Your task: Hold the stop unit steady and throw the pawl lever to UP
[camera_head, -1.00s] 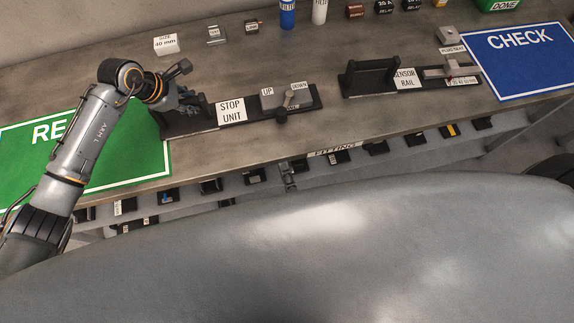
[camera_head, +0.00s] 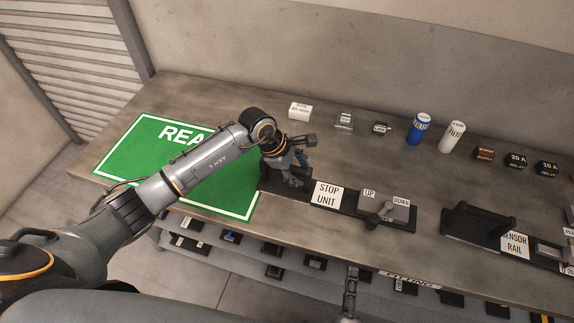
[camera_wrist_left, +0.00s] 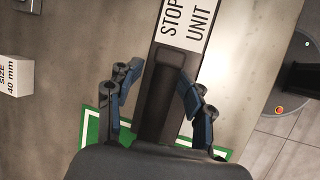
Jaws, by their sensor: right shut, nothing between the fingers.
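The stop unit is a long black base (camera_head: 345,208) on the workbench with a white STOP UNIT label. On its right part is a grey block (camera_head: 397,211) marked UP at left and DOWN at right. The pawl lever (camera_head: 386,209) is at the block's front, between the two marks; its setting is too small to tell. My left gripper (camera_head: 298,178) is at the unit's left end. In the left wrist view its blue-padded fingers (camera_wrist_left: 160,92) are open around the black handle (camera_wrist_left: 157,100), with a gap at the left. My right gripper (camera_head: 351,272) is shut and empty below the bench's front edge.
The green mat (camera_head: 150,150) lies left of the unit. The sensor rail (camera_head: 480,222) stands to the right. A white size block (camera_head: 300,111), a blue bottle (camera_head: 418,130) and a white bottle (camera_head: 452,137) stand behind. A lower shelf (camera_head: 325,275) holds several small parts.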

